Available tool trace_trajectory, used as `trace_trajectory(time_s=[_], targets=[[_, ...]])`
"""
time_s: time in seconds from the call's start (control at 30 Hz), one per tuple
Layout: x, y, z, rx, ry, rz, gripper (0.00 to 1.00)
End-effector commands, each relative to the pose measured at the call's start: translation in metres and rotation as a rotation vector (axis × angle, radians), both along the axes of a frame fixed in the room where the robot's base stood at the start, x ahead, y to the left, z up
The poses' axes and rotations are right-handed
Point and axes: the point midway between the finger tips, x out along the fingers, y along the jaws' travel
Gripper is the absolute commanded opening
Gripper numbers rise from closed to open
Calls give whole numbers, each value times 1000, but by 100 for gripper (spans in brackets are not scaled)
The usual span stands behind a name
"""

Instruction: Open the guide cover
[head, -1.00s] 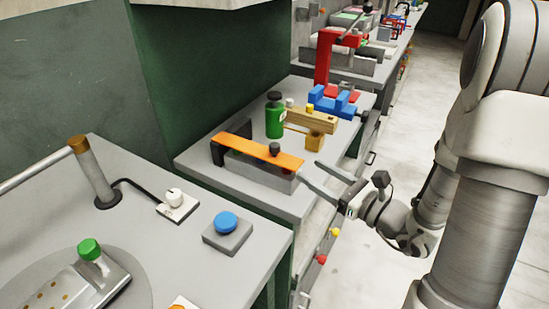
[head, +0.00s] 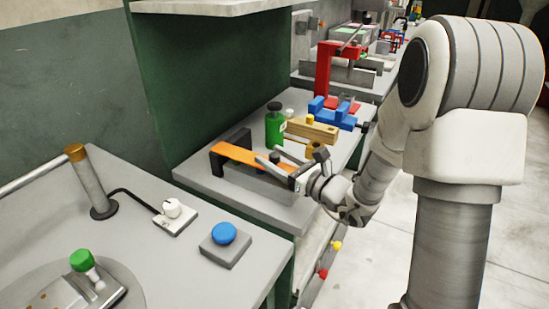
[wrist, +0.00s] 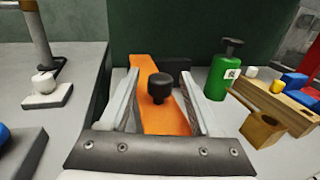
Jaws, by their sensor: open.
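The guide cover is an orange flat bar (head: 240,155) lying along a grey base with a dark block at its far end, on the middle bench. In the wrist view the orange cover (wrist: 168,118) runs away from me with a black knob (wrist: 160,86) standing on it. My gripper (head: 278,165) is at the near end of the cover. In the wrist view its two fingers (wrist: 162,105) are open, one on each side of the knob, with gaps between. I cannot tell finger height against the knob exactly. In the head view the fingers mostly hide the knob.
A green bottle (head: 275,126) and a wooden block (head: 312,130) stand just right of the cover. A blue vise (head: 333,113) and red press (head: 323,75) are behind. A nearer bench holds a blue button (head: 224,233) and white switch (head: 173,208).

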Motion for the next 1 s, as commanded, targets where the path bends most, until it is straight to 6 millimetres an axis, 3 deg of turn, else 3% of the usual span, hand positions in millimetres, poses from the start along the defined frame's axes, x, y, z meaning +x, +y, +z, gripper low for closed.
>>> trace_trajectory(time_s=[0.1,0.4,0.47,1.0], targets=[[0,0,0,0,0,0,62],[0,0,0,0,0,0,8],[0,0,0,0,0,0,0],[0,0,0,-1,-1,1,0]])
